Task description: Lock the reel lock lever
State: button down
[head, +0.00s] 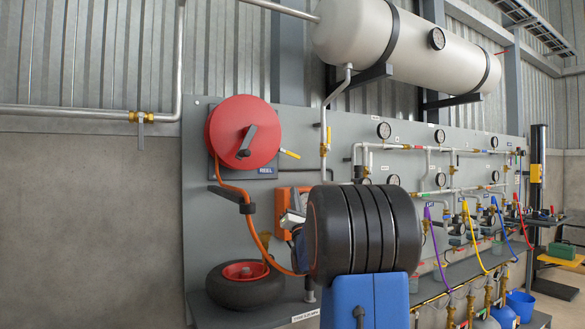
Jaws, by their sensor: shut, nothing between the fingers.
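The red hose reel (222,125) is mounted on the grey panel at upper left, above a small REEL label. A dark lever (247,140) lies slanted across its face, its upper end to the right. A short yellow handle (290,154) sticks out at the reel's lower right. No mark shows which of the two is the lock lever. My gripper (292,217) shows only in part, below and right of the reel and apart from both levers. It is shut and empty. My black and blue arm hides much of it.
An orange hose (252,228) hangs from the reel in a loop past a black bracket. A wheel (243,287) lies on the low shelf. An orange box (287,205) is on the panel behind my gripper. Pipes, gauges and coloured hoses fill the right. A white tank (400,45) is overhead.

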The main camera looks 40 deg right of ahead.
dwell(0.3)
send_near(293, 155)
jog(key=w+d, duration=0.1)
jog(key=w+d+r, duration=0.1)
jog(key=w, duration=0.2)
jog(key=shift+w+d+r, duration=0.2)
jog(key=shift+w+d, duration=0.1)
jog(key=shift+d, duration=0.1)
jog(key=shift+d+r, duration=0.2)
jog(key=shift+r, duration=0.35)
jog(key=shift+d, duration=0.15)
